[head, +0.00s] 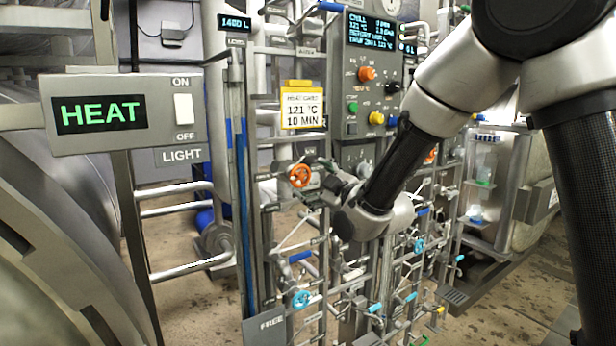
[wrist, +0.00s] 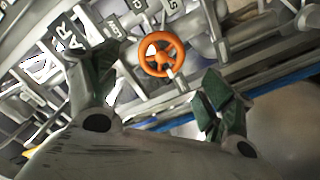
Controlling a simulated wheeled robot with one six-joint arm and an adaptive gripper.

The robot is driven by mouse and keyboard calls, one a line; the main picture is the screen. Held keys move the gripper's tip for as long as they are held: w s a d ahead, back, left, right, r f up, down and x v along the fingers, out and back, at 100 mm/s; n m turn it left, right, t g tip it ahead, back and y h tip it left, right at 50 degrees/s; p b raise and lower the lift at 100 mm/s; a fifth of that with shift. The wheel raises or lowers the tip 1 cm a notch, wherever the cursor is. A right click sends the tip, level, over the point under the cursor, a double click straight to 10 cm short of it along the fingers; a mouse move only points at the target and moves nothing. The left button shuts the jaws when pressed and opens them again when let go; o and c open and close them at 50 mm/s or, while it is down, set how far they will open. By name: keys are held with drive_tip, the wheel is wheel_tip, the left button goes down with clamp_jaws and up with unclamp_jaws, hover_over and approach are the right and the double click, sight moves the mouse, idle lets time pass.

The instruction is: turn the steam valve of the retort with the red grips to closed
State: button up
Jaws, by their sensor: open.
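An orange handwheel valve (head: 300,176) sits on the pipework of the left column, below the yellow-topped card. It also shows in the wrist view (wrist: 162,55), upper middle, with its spokes and stem visible. My gripper (head: 322,184) is just to the right of this wheel in the head view. In the wrist view my gripper (wrist: 160,76) is open, with one dark finger on each side of the wheel in the picture; I see no contact. The large grey retort body (head: 40,220) fills the left of the head view. I cannot make out red grips on it.
A HEAT display box (head: 125,112) with an ON/OFF switch stands at the left. A control panel (head: 372,85) with knobs is behind my arm. Blue handwheels (head: 301,299) and several blue-handled valves crowd the pipes below.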

sight(302, 177)
drive_tip(key=x, duration=0.7)
drive_tip(key=shift+w+a+f, duration=0.1)
drive_tip(key=shift+w+a, duration=0.1)
drive_tip(key=shift+w, duration=0.05)
drive_tip(key=c, duration=1)
